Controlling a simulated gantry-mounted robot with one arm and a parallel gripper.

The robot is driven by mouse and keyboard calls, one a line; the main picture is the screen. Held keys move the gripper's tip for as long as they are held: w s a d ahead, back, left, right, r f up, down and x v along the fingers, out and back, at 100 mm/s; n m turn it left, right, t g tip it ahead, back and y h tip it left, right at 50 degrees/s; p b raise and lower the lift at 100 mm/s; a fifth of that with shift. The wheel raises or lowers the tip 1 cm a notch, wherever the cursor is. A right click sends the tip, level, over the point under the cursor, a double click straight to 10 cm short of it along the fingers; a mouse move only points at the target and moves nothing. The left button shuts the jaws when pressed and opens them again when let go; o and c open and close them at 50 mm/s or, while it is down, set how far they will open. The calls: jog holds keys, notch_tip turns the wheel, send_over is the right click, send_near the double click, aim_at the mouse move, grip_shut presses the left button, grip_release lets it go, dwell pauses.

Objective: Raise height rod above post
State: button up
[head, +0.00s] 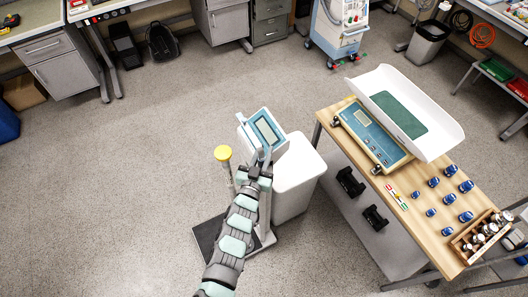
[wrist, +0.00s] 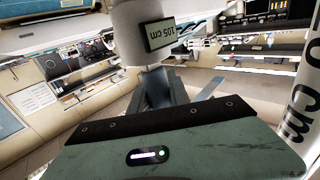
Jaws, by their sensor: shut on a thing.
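My gripper (head: 262,168) is beside the blue-framed display (head: 265,130) of a floor scale. A white cylinder with large "cm" lettering (wrist: 297,115) stands close at the right of the wrist view.
The scale's dark base plate (head: 208,238) lies on the floor beside my arm. A white box-shaped unit (head: 298,180) stands close right of my gripper. Open floor lies left.

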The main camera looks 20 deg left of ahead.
grip_shut()
dwell(0.8)
